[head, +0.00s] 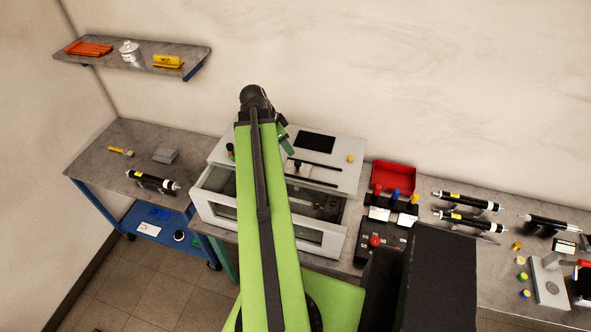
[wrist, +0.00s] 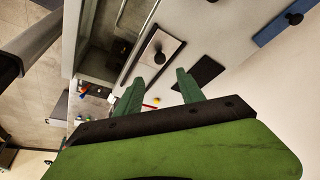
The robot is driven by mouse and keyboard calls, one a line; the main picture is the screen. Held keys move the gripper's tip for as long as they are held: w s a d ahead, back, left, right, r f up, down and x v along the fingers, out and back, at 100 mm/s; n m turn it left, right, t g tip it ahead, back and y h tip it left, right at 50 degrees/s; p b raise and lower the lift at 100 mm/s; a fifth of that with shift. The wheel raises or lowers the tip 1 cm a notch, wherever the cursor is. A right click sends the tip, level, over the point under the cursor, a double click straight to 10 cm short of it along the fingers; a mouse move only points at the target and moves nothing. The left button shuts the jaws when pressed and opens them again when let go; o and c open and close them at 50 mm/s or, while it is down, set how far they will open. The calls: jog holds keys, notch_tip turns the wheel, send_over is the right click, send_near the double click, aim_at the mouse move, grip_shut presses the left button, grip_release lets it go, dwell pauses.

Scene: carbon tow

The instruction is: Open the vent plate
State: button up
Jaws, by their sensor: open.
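The vent plate (wrist: 172,48) is a small light plate with a black knob (wrist: 158,58), on top of the white cabinet (head: 222,150). It lies beside a dark rail in the wrist view. In the head view the plate (head: 306,172) sits between two dark bars, partly hidden by my arm. My gripper (wrist: 157,88) is open and empty. Its green fingers point toward the knob, which appears just beyond the fingertips and apart from them. In the head view my gripper (head: 287,140) is over the cabinet's top, near the plate, and mostly hidden by my arm.
A black panel (head: 315,141) and a yellow knob (head: 350,158) are on the cabinet top. A red bin (head: 394,177) and a control box with a red knob (head: 376,241) stand to its right. Several black cylinders lie further right. The wall is close behind.

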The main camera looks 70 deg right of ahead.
aim_at(298, 163)
jog(key=b+x, duration=0.9)
jog(key=x, duration=0.2)
jog(key=shift+f, duration=0.35)
jog(key=shift+r, duration=0.1)
grip_shut()
dwell(0.6)
